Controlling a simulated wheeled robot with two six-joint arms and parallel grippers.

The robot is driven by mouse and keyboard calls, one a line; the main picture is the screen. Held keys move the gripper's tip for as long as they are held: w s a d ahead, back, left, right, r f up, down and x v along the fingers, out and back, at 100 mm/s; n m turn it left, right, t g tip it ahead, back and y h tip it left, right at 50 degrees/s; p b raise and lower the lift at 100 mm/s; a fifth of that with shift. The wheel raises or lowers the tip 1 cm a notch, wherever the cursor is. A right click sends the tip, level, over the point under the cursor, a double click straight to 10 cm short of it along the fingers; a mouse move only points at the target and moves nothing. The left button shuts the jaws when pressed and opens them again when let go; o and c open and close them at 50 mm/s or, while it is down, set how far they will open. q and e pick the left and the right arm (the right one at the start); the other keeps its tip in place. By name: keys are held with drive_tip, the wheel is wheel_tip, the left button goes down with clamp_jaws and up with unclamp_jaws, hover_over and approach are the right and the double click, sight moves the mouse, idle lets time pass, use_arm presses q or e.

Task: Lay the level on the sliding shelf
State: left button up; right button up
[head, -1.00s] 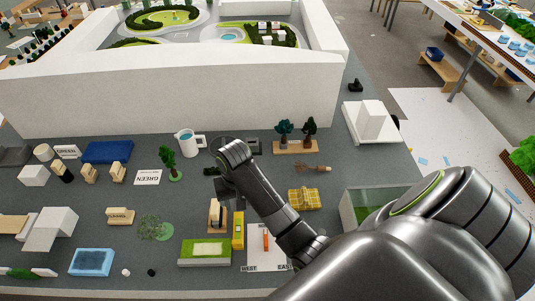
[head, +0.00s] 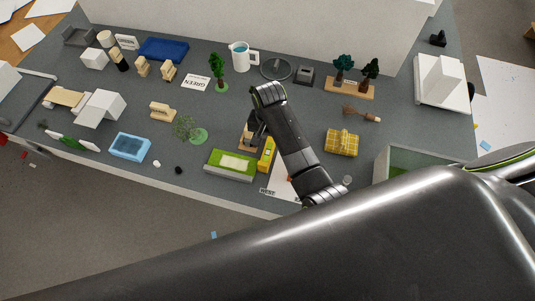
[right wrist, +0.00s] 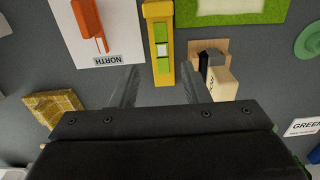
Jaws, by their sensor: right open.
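The level (head: 267,155) is a yellow bar with a green vial, lying near the table's front edge beside a green-and-cream model block. It also shows in the right wrist view (right wrist: 162,45), upright in the picture at top centre. My right gripper (head: 256,136) is just behind and above the level. In the right wrist view its two fingers (right wrist: 158,88) are apart, with the level's near end between their lines and nothing held. A grey panel with a dark raised rim (head: 28,98) at the far left may be the sliding shelf; I cannot tell for sure. My left gripper is out of view.
A wooden piece with a dark part (right wrist: 212,72) stands close to the right finger. A NORTH card with an orange tool (right wrist: 95,30) lies to the left. A yellow woven basket (head: 341,142) and a green-and-cream block (head: 231,163) are near. A white wall (head: 250,30) stands behind.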

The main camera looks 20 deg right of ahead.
sight(268, 151)
drive_tip(key=shift+w+f+p, duration=0.15)
drive_tip(key=shift+f+p, duration=0.45)
drive_tip(key=shift+f, duration=2.95)
drive_tip(key=c, duration=0.9)
drive_tip(key=shift+r, duration=0.1)
